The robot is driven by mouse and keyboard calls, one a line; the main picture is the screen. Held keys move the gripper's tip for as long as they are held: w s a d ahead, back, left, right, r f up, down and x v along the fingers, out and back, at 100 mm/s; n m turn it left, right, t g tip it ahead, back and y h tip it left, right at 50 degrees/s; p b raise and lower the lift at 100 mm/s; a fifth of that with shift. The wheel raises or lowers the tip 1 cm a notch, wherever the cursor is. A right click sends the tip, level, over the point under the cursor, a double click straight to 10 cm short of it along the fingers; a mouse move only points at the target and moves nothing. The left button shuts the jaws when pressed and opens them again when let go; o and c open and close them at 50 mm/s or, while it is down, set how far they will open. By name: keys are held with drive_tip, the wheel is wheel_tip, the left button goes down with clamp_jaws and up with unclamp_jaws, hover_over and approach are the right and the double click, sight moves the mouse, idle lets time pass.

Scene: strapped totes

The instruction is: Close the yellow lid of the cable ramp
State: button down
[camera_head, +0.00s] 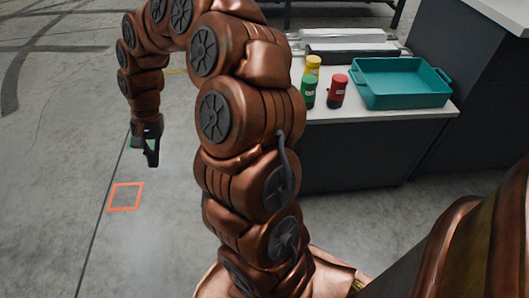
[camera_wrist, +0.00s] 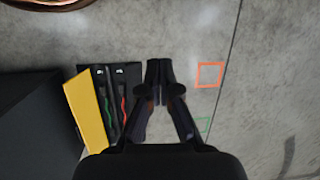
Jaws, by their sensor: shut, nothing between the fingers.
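The cable ramp (camera_wrist: 111,84) shows in the wrist view, left of my gripper, as a black body with channels. A red cable and a green cable lie in its channels. Its yellow lid (camera_wrist: 86,110) stands open along the left side, leaving the channels uncovered. My gripper (camera_wrist: 160,66) is shut and empty, with its fingertips right of the ramp in the picture; I cannot tell its height. In the head view my gripper (camera_head: 152,160) points down over the floor at the left. The ramp does not show there; my arm covers much of the middle.
An orange square outline (camera_head: 125,196) is marked on the floor near my gripper. A white-topped bench (camera_head: 400,114) at the right carries a teal tray (camera_head: 403,98), a red bottle (camera_head: 338,92), a green bottle (camera_head: 308,94) and a yellow one (camera_head: 313,66). Floor at the left is open.

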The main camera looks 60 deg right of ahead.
drive_tip(key=w+d+f+m, duration=0.2)
drive_tip(key=d+f+m, duration=0.25)
drive_tip(key=d, duration=0.35)
drive_tip(key=w+d+f+m+t+h+p, duration=0.1)
drive_tip(key=d+f+m, duration=0.2)
drive_tip(key=d+f, duration=0.35)
drive_tip(key=w+d+f+m, duration=0.2)
drive_tip(key=d+f+m, duration=0.1)
drive_tip(key=d, duration=0.6)
drive_tip(key=s+d+f+m+h, duration=0.1)
drive_tip(key=s+d+f+m, duration=0.3)
drive_tip(key=d, duration=0.3)
drive_tip(key=s+d+f+m+g+h, duration=0.1)
drive_tip(key=s+d+f+m, duration=0.15)
drive_tip(key=s+d, duration=0.35)
drive_tip(key=s+d+f+m, duration=0.2)
drive_tip(key=s+d+f, duration=0.2)
drive_tip(key=s+d, duration=0.25)
drive_tip(key=w+a+f+b, duration=0.1)
drive_tip(key=w+f+b, duration=0.2)
drive_tip(key=f, duration=0.6)
drive_tip(key=shift+w+a+b, duration=0.15)
drive_tip(key=shift+w+b, duration=0.1)
drive_tip(key=shift+b, duration=0.75)
drive_tip(key=shift+a+r+h, duration=0.1)
drive_tip(key=shift+h, duration=0.2)
drive_tip(key=shift+r+p, duration=0.1)
drive_tip(key=shift+p, duration=0.35)
